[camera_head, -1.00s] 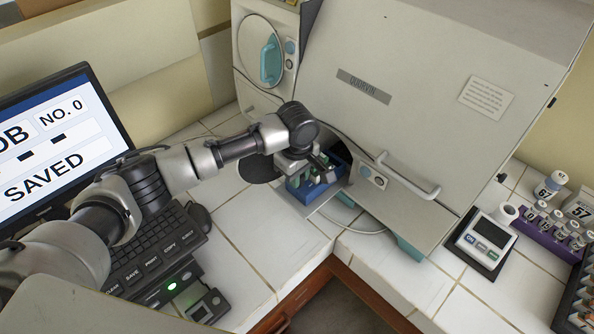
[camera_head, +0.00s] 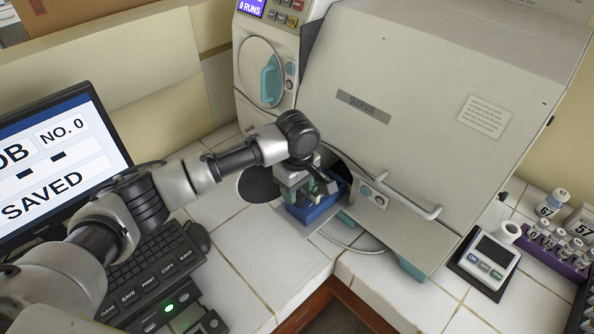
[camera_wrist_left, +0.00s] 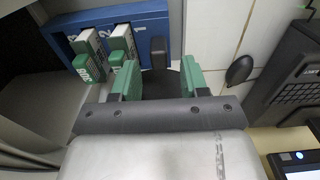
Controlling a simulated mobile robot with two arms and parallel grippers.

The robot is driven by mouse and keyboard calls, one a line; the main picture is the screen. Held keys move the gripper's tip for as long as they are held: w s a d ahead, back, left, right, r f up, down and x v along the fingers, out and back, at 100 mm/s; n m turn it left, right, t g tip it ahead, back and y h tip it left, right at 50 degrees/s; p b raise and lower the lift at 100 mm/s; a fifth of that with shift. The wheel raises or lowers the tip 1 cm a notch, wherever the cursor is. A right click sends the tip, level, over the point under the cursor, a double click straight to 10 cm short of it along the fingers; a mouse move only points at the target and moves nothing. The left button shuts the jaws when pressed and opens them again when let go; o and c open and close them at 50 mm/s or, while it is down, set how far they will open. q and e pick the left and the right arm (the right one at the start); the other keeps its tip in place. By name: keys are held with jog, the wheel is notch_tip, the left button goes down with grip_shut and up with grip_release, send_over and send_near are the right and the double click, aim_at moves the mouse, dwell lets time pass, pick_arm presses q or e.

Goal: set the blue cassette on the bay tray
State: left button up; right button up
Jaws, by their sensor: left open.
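The blue cassette (camera_head: 328,205) stands at the dark bay opening of the large incubator. In the left wrist view the cassette (camera_wrist_left: 150,30) is at the top left, with white-labelled, green-ended pieces in it. My left gripper (camera_head: 308,186) is over the cassette's near side in the head view. In the left wrist view the gripper (camera_wrist_left: 159,80) has its green-padded fingers apart, with nothing held between them. The cassette lies beyond and left of the fingers. A pale flat edge shows under the cassette; I cannot tell how it sits on the bay tray. My right gripper is out of view.
The incubator (camera_head: 430,130) rises behind, with a handle (camera_head: 410,200) beside the bay. A monitor (camera_head: 60,165) and keyboard (camera_head: 140,275) are at left. A small meter (camera_head: 488,258) and purple vial rack (camera_head: 550,246) are at right. Tiles in front are clear.

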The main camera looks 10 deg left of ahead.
pick_arm(q)
notch_tip(320, 180, up, 9)
jog(key=b, duration=0.2)
jog(key=shift+r, duration=0.2)
jog(key=shift+f, duration=0.1)
